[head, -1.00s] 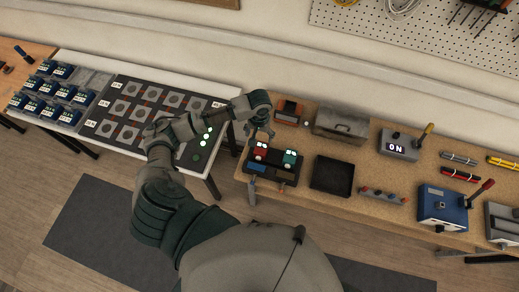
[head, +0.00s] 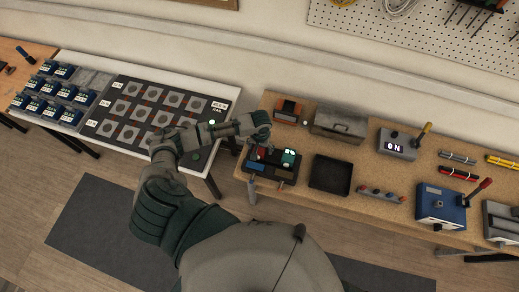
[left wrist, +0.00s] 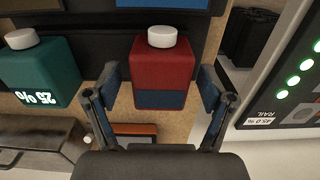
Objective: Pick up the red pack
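The red pack (left wrist: 162,68) has a white round cap and a blue band at one end, and it sits in a dark holder. In the left wrist view, my left gripper (left wrist: 158,92) is open, with one finger on each side of the pack's near end. The fingers look apart from the pack. In the head view, my left gripper (head: 264,146) is over the holder (head: 284,180) and hides much of the red pack (head: 263,154). My right gripper is not in view.
A teal pack (left wrist: 45,72) sits beside the red one. A black tray (head: 330,175) stands to the right of the holder, and a grey toolbox (head: 338,124) behind. A white table with a dark panel (head: 222,117) is at the left.

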